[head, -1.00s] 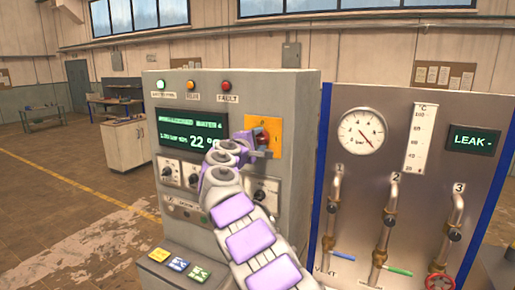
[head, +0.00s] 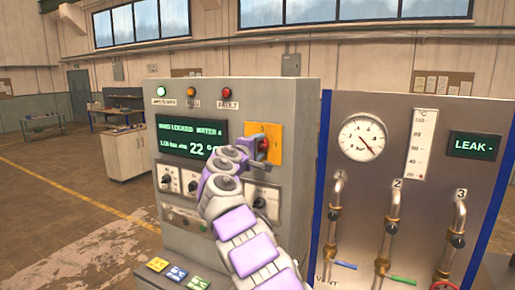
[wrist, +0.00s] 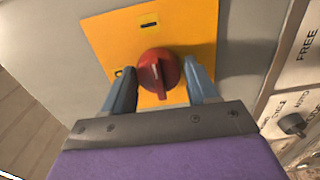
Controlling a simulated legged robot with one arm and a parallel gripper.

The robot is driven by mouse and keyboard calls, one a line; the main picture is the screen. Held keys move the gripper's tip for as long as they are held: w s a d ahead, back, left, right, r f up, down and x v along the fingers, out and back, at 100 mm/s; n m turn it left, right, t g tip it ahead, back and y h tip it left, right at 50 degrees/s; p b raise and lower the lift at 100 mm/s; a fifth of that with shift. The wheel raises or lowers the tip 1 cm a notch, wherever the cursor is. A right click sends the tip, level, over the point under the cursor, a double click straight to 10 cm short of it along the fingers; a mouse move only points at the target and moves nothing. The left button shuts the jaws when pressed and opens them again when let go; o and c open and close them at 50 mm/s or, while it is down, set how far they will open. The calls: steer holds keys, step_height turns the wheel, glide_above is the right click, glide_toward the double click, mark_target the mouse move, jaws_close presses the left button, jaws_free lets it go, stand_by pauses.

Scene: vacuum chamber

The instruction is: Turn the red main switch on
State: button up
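The red main switch (wrist: 158,72) is a round red knob on a yellow plate (wrist: 190,30). In the wrist view its pointer line runs roughly up and down the picture, towards the upper dark mark on the plate. In the head view the switch (head: 263,146) shows on the yellow plate (head: 274,138) at the cabinet's upper right. My gripper (wrist: 160,82) is open, one blue-grey finger on each side of the knob.
Open floor lies to the left.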

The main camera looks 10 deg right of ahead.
steer(key=o, duration=0.3)
steer(key=shift+w+f, duration=0.1)
steer(key=shift+o, duration=0.2)
steer(key=b+v, duration=0.1)
steer(key=v, duration=1.6)
steer(key=shift+a+b, duration=0.2)
steer(key=shift+b, duration=0.15)
steer(key=shift+d, duration=0.1)
